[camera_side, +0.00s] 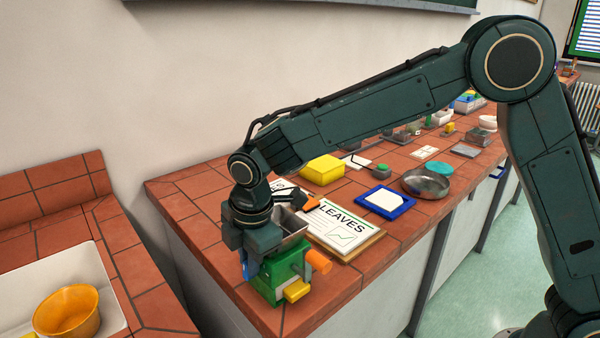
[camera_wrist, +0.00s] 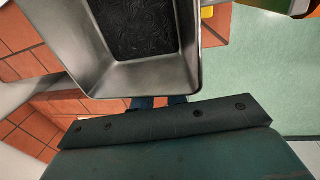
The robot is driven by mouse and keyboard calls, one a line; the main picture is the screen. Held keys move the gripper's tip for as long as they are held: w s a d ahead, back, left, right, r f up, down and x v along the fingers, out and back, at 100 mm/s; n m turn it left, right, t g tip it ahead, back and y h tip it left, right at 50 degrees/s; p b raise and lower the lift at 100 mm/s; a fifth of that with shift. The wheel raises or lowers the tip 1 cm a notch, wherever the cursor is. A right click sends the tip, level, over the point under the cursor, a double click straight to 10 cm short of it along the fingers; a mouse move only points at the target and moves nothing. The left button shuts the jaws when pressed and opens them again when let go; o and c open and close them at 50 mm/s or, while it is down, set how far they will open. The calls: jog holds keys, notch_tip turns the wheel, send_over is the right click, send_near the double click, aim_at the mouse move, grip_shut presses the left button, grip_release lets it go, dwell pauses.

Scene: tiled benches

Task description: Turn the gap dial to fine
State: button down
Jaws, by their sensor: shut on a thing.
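A small green mill (camera_side: 283,273) stands at the near left corner of the tiled bench, with a metal hopper (camera_side: 293,226) on top, an orange part (camera_side: 318,261) at its right and a yellow part (camera_side: 297,291) low in front. In the wrist view the hopper (camera_wrist: 190,75) holds dark, leaf-like stuff. My gripper (camera_side: 247,262) points down at the mill's left side and is shut on a blue part, seemingly the gap dial (camera_side: 245,271). The dial is mostly hidden by the jaws, and its setting cannot be read.
A clipboard marked "LEAVES" (camera_side: 338,230) lies right of the mill. Beyond are a blue tray (camera_side: 385,201), a metal pan (camera_side: 425,184) and a yellow box (camera_side: 323,169). An orange bowl (camera_side: 67,311) sits in a white basin at left. The bench edge is close to the mill.

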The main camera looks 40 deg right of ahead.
jog(key=shift+s+t, duration=0.15)
jog(key=shift+t, duration=0.35)
jog(key=c, duration=1.4)
grip_release()
jog(key=v, duration=1.3)
jog(key=shift+r, duration=0.35)
jog(key=shift+o, duration=0.4)
jog(key=shift+s, duration=0.1)
